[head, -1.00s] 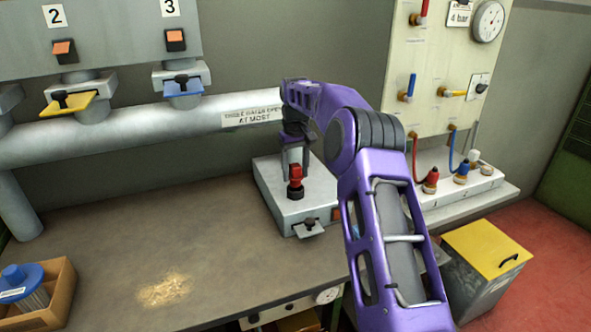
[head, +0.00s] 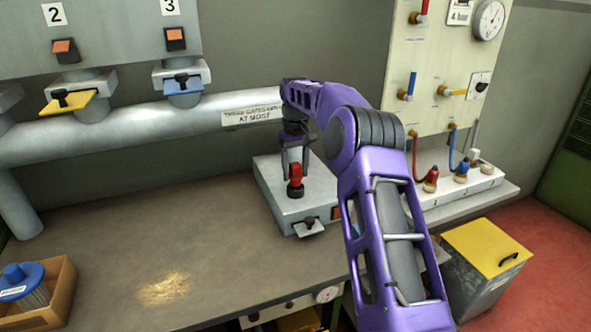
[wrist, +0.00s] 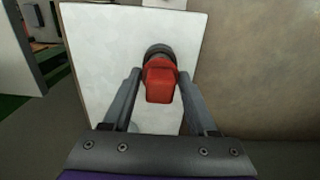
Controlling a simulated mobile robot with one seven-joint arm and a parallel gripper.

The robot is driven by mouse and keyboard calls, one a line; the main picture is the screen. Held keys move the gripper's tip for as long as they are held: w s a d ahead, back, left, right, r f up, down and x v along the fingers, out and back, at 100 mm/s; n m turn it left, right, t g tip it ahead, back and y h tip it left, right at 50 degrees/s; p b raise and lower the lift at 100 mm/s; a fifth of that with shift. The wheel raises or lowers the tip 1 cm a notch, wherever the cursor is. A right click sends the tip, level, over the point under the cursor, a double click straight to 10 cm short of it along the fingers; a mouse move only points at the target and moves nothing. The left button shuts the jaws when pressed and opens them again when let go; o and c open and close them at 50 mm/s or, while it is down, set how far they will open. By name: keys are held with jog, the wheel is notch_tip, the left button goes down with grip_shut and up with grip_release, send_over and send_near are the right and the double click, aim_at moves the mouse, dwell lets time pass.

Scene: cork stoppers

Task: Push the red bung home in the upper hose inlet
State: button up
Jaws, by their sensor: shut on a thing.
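The red bung (head: 296,174) stands above a black round collar (head: 296,191) on top of a pale grey box on the bench. My gripper (head: 296,160) comes down from above and is shut on the bung. In the wrist view the red bung (wrist: 160,82) is between the two grey fingers of my gripper (wrist: 158,88). The black collar (wrist: 159,50) shows just beyond the bung, seemingly touching it. How deep the bung sits in the collar is hidden. The pale box top (wrist: 95,55) fills the area behind it.
The grey box (head: 262,180) has a small latch (head: 308,228) on its front. A thick pipe (head: 130,130) runs behind the bench (head: 110,235). A gauge panel (head: 430,60) stands at right. A wooden crate (head: 62,290) is at lower left. The bench's middle is mostly clear.

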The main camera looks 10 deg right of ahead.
aim_at(296, 178)
jog(key=shift+f+b, duration=0.4)
jog(key=shift+f, duration=1.1)
dwell(1.0)
